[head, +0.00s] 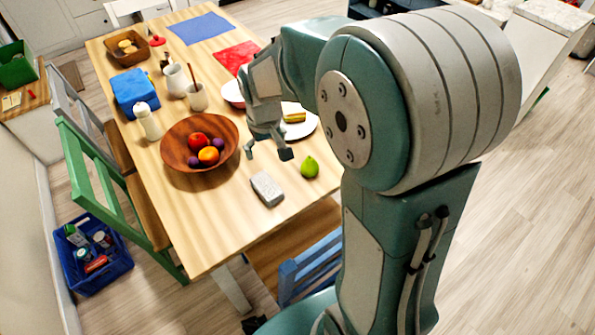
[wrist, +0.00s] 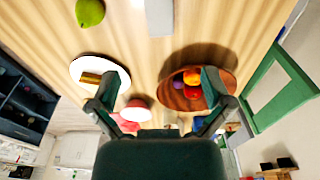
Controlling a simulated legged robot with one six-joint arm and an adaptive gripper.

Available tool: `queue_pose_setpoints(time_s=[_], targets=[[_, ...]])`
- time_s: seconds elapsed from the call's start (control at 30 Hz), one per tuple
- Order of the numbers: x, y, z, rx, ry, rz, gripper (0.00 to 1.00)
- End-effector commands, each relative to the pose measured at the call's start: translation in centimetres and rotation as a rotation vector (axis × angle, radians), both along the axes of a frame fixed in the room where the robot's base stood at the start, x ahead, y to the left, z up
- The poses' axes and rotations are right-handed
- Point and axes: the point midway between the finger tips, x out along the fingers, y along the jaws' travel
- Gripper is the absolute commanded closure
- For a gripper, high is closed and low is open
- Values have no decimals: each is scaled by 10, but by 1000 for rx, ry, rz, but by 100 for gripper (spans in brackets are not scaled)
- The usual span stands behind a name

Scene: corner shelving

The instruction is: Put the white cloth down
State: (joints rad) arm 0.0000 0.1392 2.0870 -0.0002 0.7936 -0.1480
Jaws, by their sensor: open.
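The white cloth (head: 267,189) looks like a small folded, greyish-white block. It lies on the wooden table near its front edge, between the fruit bowl and a green pear. In the wrist view the cloth (wrist: 159,17) is at the top middle, partly cut off by the frame. My gripper (head: 267,152) is over the table, just beyond the cloth and apart from it. Its two fingers are spread wide with nothing between them. The wrist view shows the open gripper (wrist: 158,98) too.
A wooden fruit bowl (head: 170,160) stands left of my gripper, and a green pear (head: 310,166) lies to the right. A white plate (head: 304,132) with food is close behind. A white bottle (head: 148,123) and a cup (head: 197,100) stand farther back. The table's front left is clear.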

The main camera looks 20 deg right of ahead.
Motion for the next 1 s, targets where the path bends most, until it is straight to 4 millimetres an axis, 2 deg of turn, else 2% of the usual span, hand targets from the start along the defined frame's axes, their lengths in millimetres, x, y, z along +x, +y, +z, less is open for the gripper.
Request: queue_pose_setpoints(time_s=[0.03, 0.2, 0.5, 0.8, 1.0], targets=[[-9, 0, 14, 0, -24, -7, 0], [-39, 0, 50, 6, -92, -33, 0], [-100, 0, 96, 18, -208, -77, 0], [-162, 0, 118, 36, -322, -121, 0], [-185, 0, 121, 44, -365, -139, 0]])
